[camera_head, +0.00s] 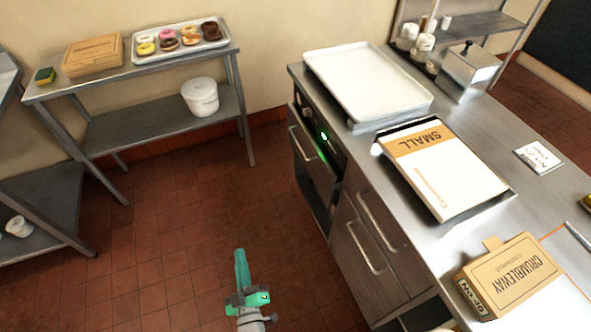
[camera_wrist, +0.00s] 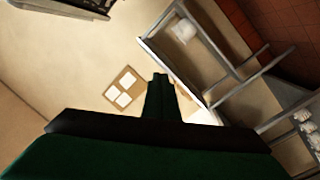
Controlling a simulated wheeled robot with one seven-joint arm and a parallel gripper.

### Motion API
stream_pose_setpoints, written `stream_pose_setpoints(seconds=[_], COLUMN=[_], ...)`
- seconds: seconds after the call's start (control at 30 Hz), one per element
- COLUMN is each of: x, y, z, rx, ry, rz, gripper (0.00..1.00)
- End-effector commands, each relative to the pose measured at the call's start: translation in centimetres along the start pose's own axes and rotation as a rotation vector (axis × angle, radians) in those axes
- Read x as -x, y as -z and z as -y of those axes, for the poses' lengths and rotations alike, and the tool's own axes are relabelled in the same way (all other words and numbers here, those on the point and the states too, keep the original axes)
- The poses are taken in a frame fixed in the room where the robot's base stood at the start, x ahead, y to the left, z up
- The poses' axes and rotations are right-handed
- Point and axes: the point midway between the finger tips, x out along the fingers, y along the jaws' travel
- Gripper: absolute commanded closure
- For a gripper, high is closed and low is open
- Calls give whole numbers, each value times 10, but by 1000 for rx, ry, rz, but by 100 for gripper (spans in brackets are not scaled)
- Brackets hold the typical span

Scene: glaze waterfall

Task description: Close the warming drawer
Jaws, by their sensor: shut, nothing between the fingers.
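The warming unit is built into the left end of the steel counter in the head view, with a green-lit dark control panel (camera_head: 325,137). A steel drawer front (camera_head: 312,166) with a bar handle sits by this panel and seems to stand out from the cabinet; how far is hard to tell. Below it is a dark gap. My teal gripper (camera_head: 241,252) is low in the middle of the head view, over the floor, left of the drawer and apart from it. Its fingers are together and empty, also in the wrist view (camera_wrist: 160,78). The wrist view does not show the drawer.
Two cabinet doors with bar handles (camera_head: 362,248) are right of the drawer. The countertop holds a white tray (camera_head: 370,80), a box marked SMALL (camera_head: 450,180) and a Crumbleway box (camera_head: 510,275). A steel shelf table (camera_head: 140,75) stands back left. The tiled floor between is clear.

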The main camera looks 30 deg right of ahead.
Motion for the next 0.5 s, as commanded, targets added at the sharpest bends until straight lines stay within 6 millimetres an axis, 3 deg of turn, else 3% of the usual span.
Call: stream_pose_setpoints(seconds=[0.03, 0.23, 0.4, 0.5], x=[29, 122, 189, 219], y=[10, 32, 47, 56], z=[8, 1, -25, -47], rx=[-61, -269, -407, -471], ry=[28, 116, 207, 264], rz=[5, 40, 75, 96], gripper=[100, 100, 100, 100])
